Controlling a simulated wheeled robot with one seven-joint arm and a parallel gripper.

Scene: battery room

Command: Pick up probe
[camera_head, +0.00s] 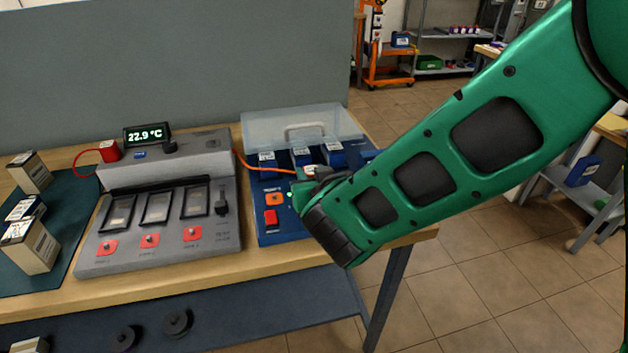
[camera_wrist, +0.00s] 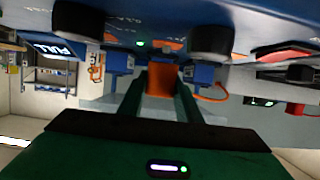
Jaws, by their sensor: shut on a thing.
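My gripper (camera_wrist: 162,88) shows in the wrist view with its two green fingers on either side of an orange block, which appears to be the probe (camera_wrist: 161,80). It is shut on that block. In the head view my green arm comes in from the right and ends over the blue unit (camera_head: 262,222) at the table's right end; it hides most of my gripper and the probe. An orange cable (camera_head: 262,168) runs from the grey charger (camera_head: 165,255) toward my gripper; where it ends is hidden.
Several blue batteries (camera_head: 266,158) stand at the back of the blue unit, by a clear lid (camera_head: 290,125). A temperature display (camera_head: 146,134) reads 22.9 °C. Boxes (camera_head: 32,248) stand on a dark mat at left. A grey panel backs the table; floor is open at right.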

